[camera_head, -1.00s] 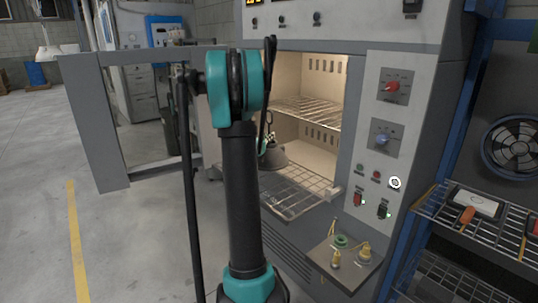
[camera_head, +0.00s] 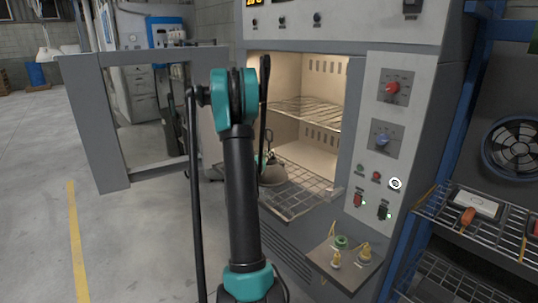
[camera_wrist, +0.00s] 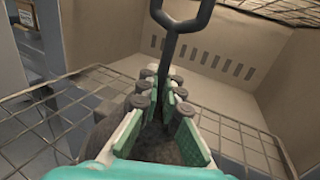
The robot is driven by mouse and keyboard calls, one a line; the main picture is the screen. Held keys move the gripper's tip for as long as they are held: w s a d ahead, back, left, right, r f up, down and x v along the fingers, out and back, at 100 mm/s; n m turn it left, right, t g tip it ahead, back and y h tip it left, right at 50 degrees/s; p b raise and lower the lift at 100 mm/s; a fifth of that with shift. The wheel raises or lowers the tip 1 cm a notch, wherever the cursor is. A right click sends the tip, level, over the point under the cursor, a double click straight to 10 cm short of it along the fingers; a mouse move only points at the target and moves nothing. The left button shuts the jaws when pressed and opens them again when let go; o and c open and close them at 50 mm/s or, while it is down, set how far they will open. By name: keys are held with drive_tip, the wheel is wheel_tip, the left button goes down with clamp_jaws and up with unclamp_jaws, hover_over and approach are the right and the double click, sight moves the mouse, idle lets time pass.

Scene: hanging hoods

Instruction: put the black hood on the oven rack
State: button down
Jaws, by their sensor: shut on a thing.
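The black hood (camera_head: 272,176) shows as a dark grey dome just right of my arm, upright at the lower oven rack (camera_head: 315,192). Its stem and ring (camera_wrist: 182,20) rise between my fingers in the wrist view. My gripper (camera_wrist: 162,88) is shut on the stem, and the dome below (camera_wrist: 100,135) is mostly hidden by the fingers. The rack also shows in the wrist view (camera_wrist: 240,140), around the hood. I cannot tell whether the hood touches the wires. My arm hides part of the gripper in the head view.
The oven door (camera_head: 95,120) stands open at the left. An upper rack (camera_head: 305,110) lies above the hood. The right part of the lower rack is bare. A control panel (camera_head: 385,140) and a shelf with tools (camera_head: 480,215) are at the right.

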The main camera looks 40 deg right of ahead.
drive_tip(key=shift+f, duration=0.15)
drive_tip(key=c, duration=1.7)
unclamp_jaws()
